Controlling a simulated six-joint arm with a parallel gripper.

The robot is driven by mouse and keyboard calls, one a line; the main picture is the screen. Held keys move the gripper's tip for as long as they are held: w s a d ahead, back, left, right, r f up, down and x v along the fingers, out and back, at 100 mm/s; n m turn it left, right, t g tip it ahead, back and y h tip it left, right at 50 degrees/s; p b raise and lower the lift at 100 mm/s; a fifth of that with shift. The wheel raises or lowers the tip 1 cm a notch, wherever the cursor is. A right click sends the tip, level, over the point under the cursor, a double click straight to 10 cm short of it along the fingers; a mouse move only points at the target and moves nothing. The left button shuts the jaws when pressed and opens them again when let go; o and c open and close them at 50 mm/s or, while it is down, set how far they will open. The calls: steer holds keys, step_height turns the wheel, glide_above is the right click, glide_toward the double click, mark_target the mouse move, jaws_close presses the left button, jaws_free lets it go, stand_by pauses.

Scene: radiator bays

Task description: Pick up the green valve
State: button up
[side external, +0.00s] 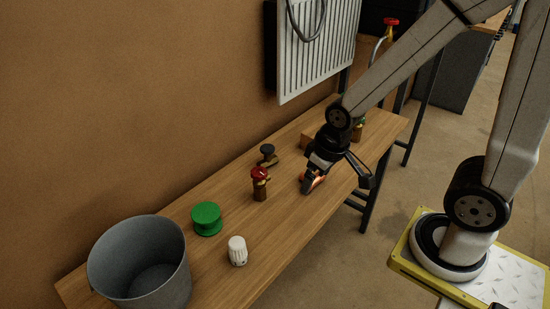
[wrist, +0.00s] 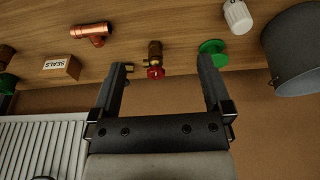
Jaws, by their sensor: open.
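The green valve shows at the far end of the bench in the side view (side external: 359,131), brass with a green handle, partly hidden behind my arm. At the left edge of the wrist view (wrist: 7,82) its green handle is cut off by the frame. My gripper (side external: 336,180) is open and empty over the bench, apart from the green valve. In the wrist view my gripper (wrist: 162,67) has a red-handled valve (wrist: 155,58) showing between its fingers. That valve also stands upright in the side view (side external: 260,184).
A copper tee (wrist: 93,32) and a SEALS box (wrist: 61,67) lie between the red-handled and green valves. A dark-handled valve (side external: 267,154), green spool (side external: 207,218), white knob (side external: 237,251) and grey bucket (side external: 140,262) stand on the bench. A radiator (side external: 318,50) hangs behind.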

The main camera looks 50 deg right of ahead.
steer(key=w+d+f+m+t+h, duration=0.2)
steer(key=w+d, duration=0.4)
steer(key=d, duration=0.5)
steer(key=w+d+f+m+t+h, duration=0.1)
steer(key=w+d+t, duration=0.2)
steer(key=w+d, duration=0.6)
steer(key=s+d+f+m+t+h, duration=0.1)
steer(key=s+d+f, duration=0.1)
steer(key=d, duration=0.6)
steer(key=s+d+f+m+t+h, duration=0.1)
steer(key=s+d, duration=0.3)
steer(key=d, duration=0.5)
steer(key=s+d+f+m+t+h, duration=0.1)
steer(key=d+f, duration=0.3)
steer(key=d, duration=0.5)
steer(key=shift+s+t+h, duration=0.5)
steer(key=shift+s, duration=0.4)
steer(key=shift+f, duration=0.1)
steer(key=shift+x, duration=1.25)
steer(key=shift+w, duration=0.1)
